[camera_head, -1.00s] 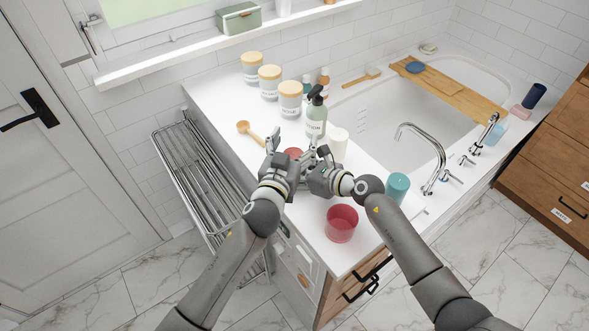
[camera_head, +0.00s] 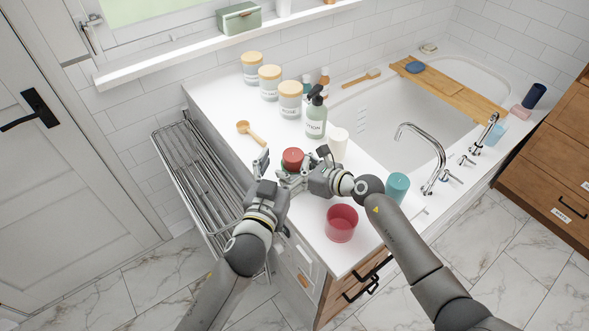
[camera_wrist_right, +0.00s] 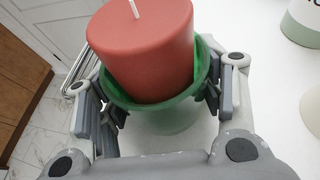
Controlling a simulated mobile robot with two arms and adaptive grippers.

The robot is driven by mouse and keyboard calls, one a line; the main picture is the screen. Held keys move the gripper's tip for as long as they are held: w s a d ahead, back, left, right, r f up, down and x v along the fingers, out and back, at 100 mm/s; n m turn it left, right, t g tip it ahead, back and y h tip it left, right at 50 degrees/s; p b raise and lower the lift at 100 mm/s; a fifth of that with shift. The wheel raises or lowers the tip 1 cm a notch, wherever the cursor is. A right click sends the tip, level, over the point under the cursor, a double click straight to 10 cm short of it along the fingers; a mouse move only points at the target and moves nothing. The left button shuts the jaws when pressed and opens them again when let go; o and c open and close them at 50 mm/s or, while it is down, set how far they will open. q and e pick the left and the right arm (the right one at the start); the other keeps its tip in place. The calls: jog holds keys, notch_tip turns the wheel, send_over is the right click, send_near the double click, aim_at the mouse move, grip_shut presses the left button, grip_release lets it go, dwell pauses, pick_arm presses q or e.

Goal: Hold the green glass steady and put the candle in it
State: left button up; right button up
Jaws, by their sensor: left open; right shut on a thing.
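The red candle (camera_head: 293,158) stands in the mouth of the green glass (camera_wrist_right: 168,118). In the right wrist view the candle (camera_wrist_right: 145,50) leans slightly to the left, its upper part well above the rim; how deep it sits is hidden. My right gripper (camera_wrist_right: 160,95) is shut on the green glass, a finger on each side. In the head view my right gripper (camera_head: 307,170) largely hides the glass. My left gripper (camera_head: 275,172) is open and empty, just left of and nearer than the candle.
A red glass (camera_head: 341,223) and a teal glass (camera_head: 397,187) stand on the white counter (camera_head: 222,106). The basin and tap (camera_head: 425,150) lie right.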

jog(key=o, duration=1.2)
jog(key=shift+f, duration=0.1)
jog(key=shift+c, duration=0.2)
jog(key=shift+d, duration=0.1)
